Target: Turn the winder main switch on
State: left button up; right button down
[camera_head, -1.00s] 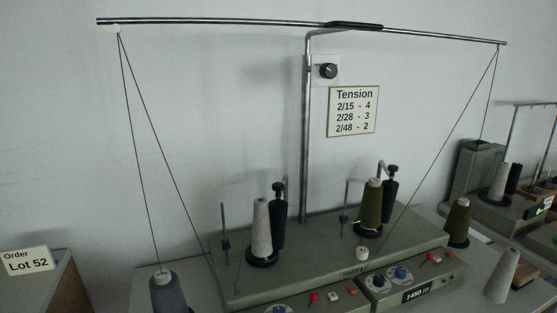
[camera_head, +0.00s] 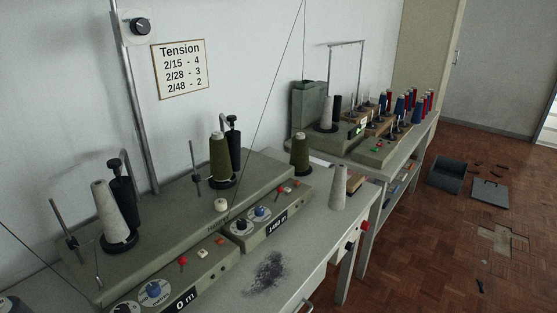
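The green-grey winder (camera_head: 170,215) stands on a grey table along the wall, with a grey cone (camera_head: 108,212) and an olive cone (camera_head: 219,160) on it. Its front panels carry blue-centred dials (camera_head: 153,291), a red button (camera_head: 183,262) and displays reading "0 m" (camera_head: 186,301) and about "1450 m" (camera_head: 277,224). A black rotary knob (camera_head: 140,27) sits on a wall plate above. A small dark knob with red (camera_head: 350,246) shows at the table's right end. I cannot tell which control is the main switch or its setting. Neither gripper is in view.
A tension chart (camera_head: 181,68) hangs on the wall. A second machine table (camera_head: 400,143) stands beyond. An open dark box (camera_head: 446,175) and scattered pieces lie on the wooden floor at right.

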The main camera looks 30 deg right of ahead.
aim_at(364, 225)
jog(key=z, duration=1.55)
